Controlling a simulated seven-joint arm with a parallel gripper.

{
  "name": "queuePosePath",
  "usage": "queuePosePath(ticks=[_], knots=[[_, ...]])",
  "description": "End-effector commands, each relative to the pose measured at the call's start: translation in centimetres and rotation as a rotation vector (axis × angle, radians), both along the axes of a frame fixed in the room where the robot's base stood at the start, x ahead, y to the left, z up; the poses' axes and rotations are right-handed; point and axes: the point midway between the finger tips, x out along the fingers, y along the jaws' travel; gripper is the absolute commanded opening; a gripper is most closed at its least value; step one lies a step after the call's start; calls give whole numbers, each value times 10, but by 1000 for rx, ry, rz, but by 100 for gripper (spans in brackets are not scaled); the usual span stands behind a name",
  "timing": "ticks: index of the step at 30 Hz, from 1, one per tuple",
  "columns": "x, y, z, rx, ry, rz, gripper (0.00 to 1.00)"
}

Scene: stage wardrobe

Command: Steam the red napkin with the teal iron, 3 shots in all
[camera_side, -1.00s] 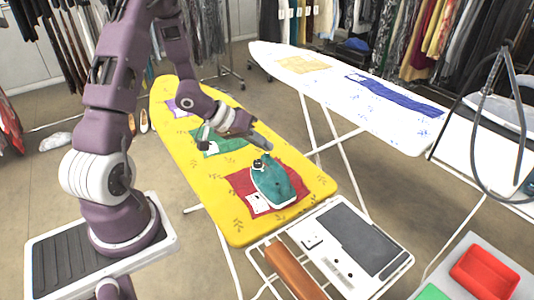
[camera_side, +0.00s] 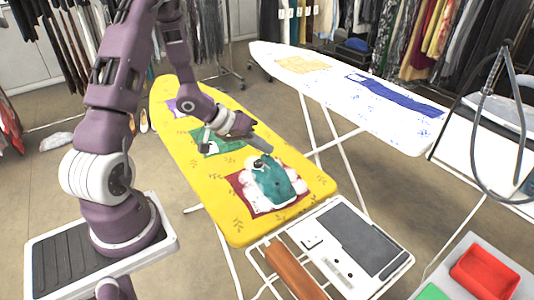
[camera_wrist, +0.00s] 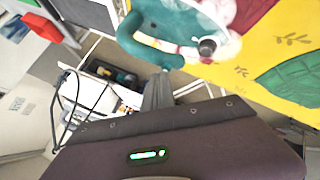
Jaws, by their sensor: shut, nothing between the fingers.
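The teal iron (camera_side: 272,182) sits on the red napkin (camera_side: 241,187) at the near end of the yellow ironing board (camera_side: 232,225). White steam spreads around the iron's base and hides part of the napkin. My gripper (camera_side: 267,148) is shut and empty, its tip at the top of the iron; I cannot tell if it touches. In the wrist view the iron (camera_wrist: 165,25) with its dark knob lies just beyond my shut fingers (camera_wrist: 158,92), with a strip of the red napkin (camera_wrist: 247,14) beside it.
A green cloth (camera_side: 213,143) and a purple cloth (camera_side: 184,107) lie farther back on the yellow board. A white ironing board (camera_side: 400,128) with yellow and blue cloths stands to the right.

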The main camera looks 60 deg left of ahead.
Motion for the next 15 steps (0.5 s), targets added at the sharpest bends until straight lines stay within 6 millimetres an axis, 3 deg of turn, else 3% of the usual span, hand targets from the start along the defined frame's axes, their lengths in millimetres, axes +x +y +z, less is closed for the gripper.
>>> queuePosePath(ticks=[15], knots=[[0,0,17,0,0,0,0]])
